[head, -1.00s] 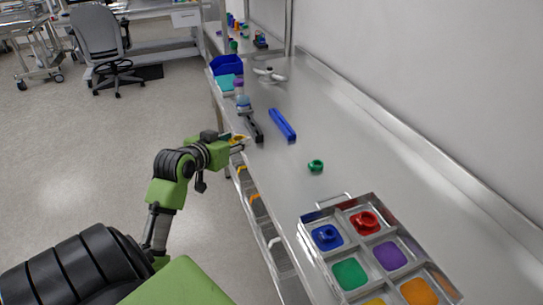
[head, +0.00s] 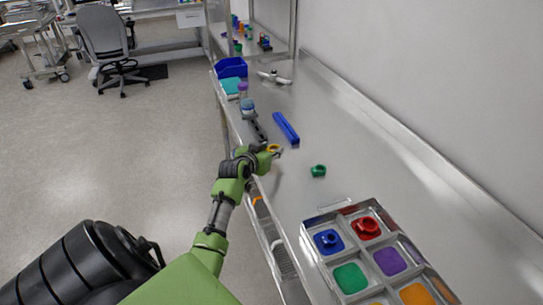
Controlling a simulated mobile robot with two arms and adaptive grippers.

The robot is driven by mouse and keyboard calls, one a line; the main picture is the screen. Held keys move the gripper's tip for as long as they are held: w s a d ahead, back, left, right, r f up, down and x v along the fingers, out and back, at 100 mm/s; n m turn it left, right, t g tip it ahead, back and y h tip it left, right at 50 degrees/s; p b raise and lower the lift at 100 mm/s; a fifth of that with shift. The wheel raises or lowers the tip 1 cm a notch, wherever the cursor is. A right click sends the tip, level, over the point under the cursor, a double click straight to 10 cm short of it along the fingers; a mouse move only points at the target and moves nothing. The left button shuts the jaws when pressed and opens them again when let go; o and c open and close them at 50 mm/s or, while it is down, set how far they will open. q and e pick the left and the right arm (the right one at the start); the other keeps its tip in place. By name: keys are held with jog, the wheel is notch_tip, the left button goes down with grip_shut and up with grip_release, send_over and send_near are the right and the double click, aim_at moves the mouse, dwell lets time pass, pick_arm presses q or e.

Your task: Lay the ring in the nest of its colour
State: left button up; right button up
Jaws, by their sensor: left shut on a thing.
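My left gripper (head: 278,152) is shut on a small yellow-orange ring (head: 273,148), held over the near edge of the steel bench. The ring is small and partly hidden by the gripper, so its exact shade is hard to tell. The nest tray (head: 354,209) lies at the lower right. A blue ring sits in the blue nest (head: 328,241) and a red ring in the red nest (head: 366,228). The green nest (head: 350,278), purple nest (head: 389,261) and orange nest (head: 416,295) look empty. A yellow nest is mostly cut off. My right gripper is not in view.
A green ring (head: 318,171) lies on the bench between gripper and tray. A blue bar (head: 286,128), a dark tool (head: 257,129), small jars and a blue bin (head: 231,67) stand farther back. A wall bounds the right; the bench right of the green ring is clear.

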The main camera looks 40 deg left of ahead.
pick_arm(q)
jog(key=f, duration=0.1)
jog(key=f+p, duration=0.1)
jog(key=f, duration=0.1)
jog(key=shift+w, duration=0.25)
jog(key=shift+f, duration=0.1)
jog(key=shift+f, duration=0.2)
jog(key=o, duration=0.8)
jog(key=shift+o, duration=0.2)
